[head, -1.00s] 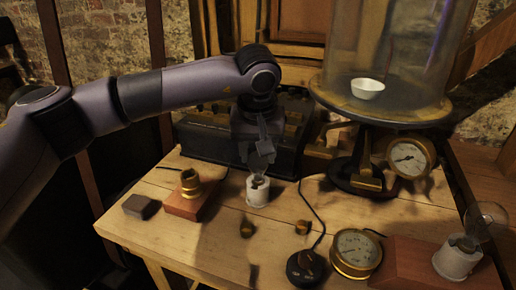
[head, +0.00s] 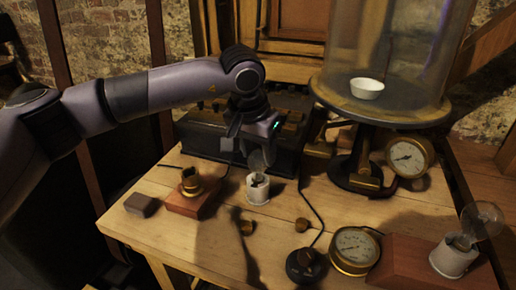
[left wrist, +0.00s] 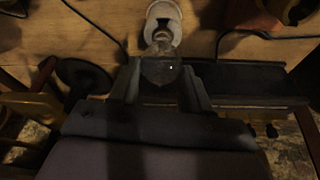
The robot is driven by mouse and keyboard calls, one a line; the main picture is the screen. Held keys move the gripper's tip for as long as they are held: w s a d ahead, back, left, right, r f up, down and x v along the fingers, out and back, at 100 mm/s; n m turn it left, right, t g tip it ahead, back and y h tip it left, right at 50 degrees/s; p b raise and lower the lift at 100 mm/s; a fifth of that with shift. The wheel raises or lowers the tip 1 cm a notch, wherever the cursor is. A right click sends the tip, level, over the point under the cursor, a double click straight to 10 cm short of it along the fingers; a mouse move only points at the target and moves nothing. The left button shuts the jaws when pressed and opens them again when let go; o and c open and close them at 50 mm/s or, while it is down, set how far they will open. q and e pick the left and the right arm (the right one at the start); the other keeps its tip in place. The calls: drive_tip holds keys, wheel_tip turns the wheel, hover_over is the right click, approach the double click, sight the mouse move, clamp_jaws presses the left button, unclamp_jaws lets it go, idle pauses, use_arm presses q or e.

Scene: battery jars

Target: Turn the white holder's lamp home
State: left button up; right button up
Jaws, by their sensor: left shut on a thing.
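The white holder (head: 258,191) stands upright on the wooden table, and its rim also shows in the left wrist view (left wrist: 163,18). A clear glass lamp (head: 259,158) sits upright right above the holder's mouth. In the left wrist view the lamp (left wrist: 160,69) has its narrow neck at the holder's opening; how deep it sits is hidden. My left gripper (head: 250,147) is above the holder, shut on the lamp, with one finger on each side of the glass. My right gripper is in no view.
A second pale holder (head: 452,258) with a glass lamp (head: 484,221) stands on a red-brown block at the right. A brass socket on a block (head: 190,187) stands left of the white holder. A dark battery case (head: 212,138) is close behind, and a black cable runs to the right.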

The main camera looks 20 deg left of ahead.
use_arm(q)
drive_tip(key=o, duration=1)
drive_tip(key=shift+c, duration=0.2)
